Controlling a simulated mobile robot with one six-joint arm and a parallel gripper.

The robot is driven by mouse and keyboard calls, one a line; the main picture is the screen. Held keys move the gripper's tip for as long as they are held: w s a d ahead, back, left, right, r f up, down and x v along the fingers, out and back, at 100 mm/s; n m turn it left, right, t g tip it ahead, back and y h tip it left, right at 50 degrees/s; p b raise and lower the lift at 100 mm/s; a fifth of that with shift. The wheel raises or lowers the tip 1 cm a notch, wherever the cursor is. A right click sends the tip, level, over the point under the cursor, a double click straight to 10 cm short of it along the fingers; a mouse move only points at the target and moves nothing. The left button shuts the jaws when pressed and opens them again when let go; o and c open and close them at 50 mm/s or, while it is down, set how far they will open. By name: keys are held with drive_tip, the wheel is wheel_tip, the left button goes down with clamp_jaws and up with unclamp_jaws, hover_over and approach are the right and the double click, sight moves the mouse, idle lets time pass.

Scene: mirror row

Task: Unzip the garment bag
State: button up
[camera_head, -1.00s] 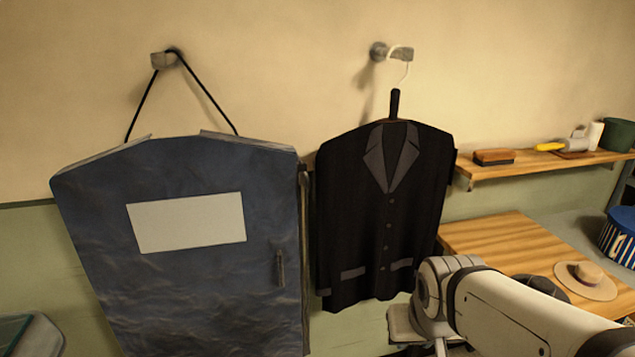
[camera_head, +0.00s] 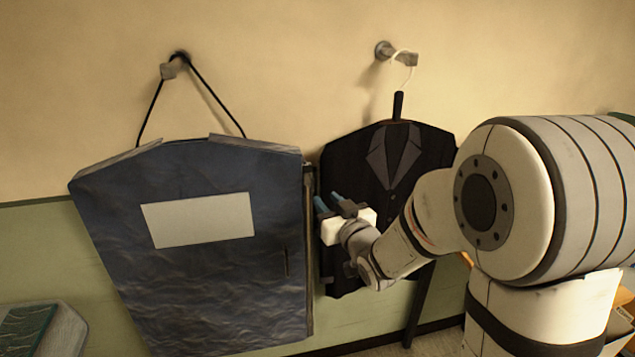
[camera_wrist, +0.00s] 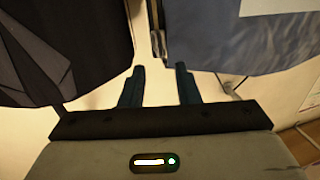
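The dark blue garment bag (camera_head: 200,285) hangs by a black cord from a wall hook at the left, with a blank white label on its front. A narrow zip-like strip (camera_head: 309,240) runs down its right edge. In the wrist view the bag (camera_wrist: 215,40) is at the upper right, and a small grey piece (camera_wrist: 156,45) sits at its edge, perhaps the zip pull. My gripper (camera_head: 329,201) is just right of the strip, in front of the black jacket. Its two blue fingers (camera_wrist: 160,80) are apart with nothing between them. The grey piece appears just beyond the fingertips.
The black jacket (camera_head: 360,150) hangs on a hanger close right of the bag, partly hidden by my arm. A wall hook (camera_head: 170,68) holds the bag's cord. A grey-green object (camera_head: 45,335) stands at lower left. The wall left of the bag is clear.

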drive_tip(key=p+x, duration=0.2)
drive_tip(key=x, duration=0.5)
drive_tip(key=shift+w+p, duration=0.25)
drive_tip(key=shift+p, duration=0.05)
drive_tip(key=shift+a, duration=0.1)
clamp_jaws()
